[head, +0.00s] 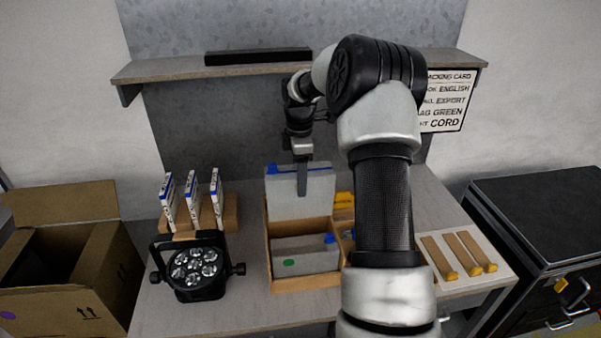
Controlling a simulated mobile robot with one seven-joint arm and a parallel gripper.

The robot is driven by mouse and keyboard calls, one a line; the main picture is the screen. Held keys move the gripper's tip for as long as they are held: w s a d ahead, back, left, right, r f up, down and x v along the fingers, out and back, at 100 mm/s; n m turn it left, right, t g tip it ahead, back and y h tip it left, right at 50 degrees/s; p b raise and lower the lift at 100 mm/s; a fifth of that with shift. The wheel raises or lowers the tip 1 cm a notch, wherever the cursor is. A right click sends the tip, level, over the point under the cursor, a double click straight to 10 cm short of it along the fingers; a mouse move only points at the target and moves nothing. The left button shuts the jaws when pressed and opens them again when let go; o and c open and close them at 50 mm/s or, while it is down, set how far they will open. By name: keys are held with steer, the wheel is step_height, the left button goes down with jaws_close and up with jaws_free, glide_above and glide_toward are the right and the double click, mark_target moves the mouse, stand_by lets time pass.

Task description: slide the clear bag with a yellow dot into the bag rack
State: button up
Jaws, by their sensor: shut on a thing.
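My gripper (302,190) is shut on a clear, greyish bag (284,204) with a blue strip along its top. The bag is upright above the back of a wooden divided box (291,284); I cannot tell whether its lower edge is inside. No yellow dot shows on the bag's visible face. Another clear bag (307,261) with a green dot and a blue piece lies in the box's front left compartment. My arm hides the box's right part. I cannot tell for certain which holder is the bag rack.
A black par can (194,270) and a wooden stand (231,213) with white-and-blue upright booklets (192,199) are left. Wooden strips with yellow ends (462,257) lie right. A shelf (170,69) overhangs behind. An open carton (98,274) and black case (540,216) flank the table.

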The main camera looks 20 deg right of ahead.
mark_target(299, 213)
steer(key=shift+s+f+b, duration=0.1)
steer(key=shift+f+b, duration=0.2)
steer(key=shift+f, duration=1.45)
steer(key=shift+f+b, duration=2.95)
steer(key=shift+f, duration=2.05)
steer(key=o, duration=1)
steer(key=shift+o, duration=0.2)
step_height(299, 213, up, 18)
steer(key=shift+f, duration=0.25)
